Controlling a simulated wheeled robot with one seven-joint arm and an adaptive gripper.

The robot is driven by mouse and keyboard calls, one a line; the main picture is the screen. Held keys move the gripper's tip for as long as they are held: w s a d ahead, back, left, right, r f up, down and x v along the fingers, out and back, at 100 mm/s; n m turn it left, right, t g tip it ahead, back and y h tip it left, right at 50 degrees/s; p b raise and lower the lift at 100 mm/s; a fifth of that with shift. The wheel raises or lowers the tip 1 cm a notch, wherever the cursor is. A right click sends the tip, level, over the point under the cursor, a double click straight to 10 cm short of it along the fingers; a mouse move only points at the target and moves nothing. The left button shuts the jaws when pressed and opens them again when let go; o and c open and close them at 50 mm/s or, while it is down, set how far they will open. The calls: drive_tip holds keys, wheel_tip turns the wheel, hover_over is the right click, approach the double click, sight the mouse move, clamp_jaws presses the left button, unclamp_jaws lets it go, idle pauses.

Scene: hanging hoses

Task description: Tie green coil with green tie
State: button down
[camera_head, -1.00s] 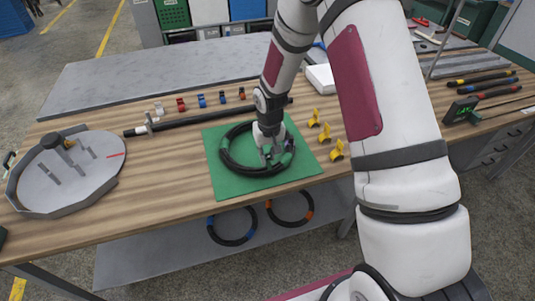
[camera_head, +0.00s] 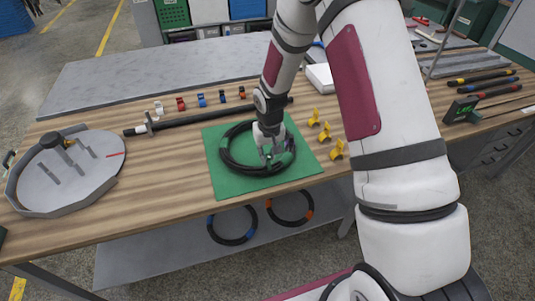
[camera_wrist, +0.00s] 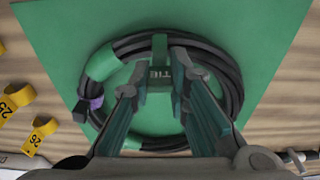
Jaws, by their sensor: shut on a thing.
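The green coil is a black hose ring with green sections. It lies flat on a green mat (camera_head: 222,185) in the head view, where its left side (camera_head: 227,154) shows clear of my gripper (camera_head: 273,157). In the wrist view the coil (camera_wrist: 233,82) encircles the area under my fingers. A green tie (camera_wrist: 160,72) marked "TIE" sits between the fingertips of my gripper (camera_wrist: 156,88), which is shut on it. The tie is at the hose bundle on the ring's far side in this view. I cannot tell whether it is closed around the hose.
Yellow numbered holders (camera_head: 326,132) stand right of the mat. Red, blue and orange clips (camera_head: 201,100) line up behind a black bar (camera_head: 180,120). A round grey fixture (camera_head: 70,175) is at the left. Blue- and orange-marked coils (camera_head: 232,240) lie on the lower shelf.

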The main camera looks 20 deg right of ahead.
drive_tip(key=shift+f+b, duration=0.5)
drive_tip(key=shift+f, duration=1)
idle(0.4)
drive_tip(key=shift+s+f+b, duration=0.25)
drive_tip(key=shift+f+b, duration=0.15)
drive_tip(key=shift+f, duration=0.45)
idle(0.5)
drive_tip(key=c, duration=1.4)
unclamp_jaws()
drive_tip(key=shift+w+f, duration=0.1)
drive_tip(key=shift+c, duration=0.2)
drive_tip(key=shift+w+f, duration=0.15)
drive_tip(key=shift+s+r, duration=0.2)
drive_tip(key=shift+s, duration=0.05)
drive_tip(key=r, duration=1.2)
drive_tip(key=shift+s+r, duration=0.15)
drive_tip(key=shift+s, duration=0.2)
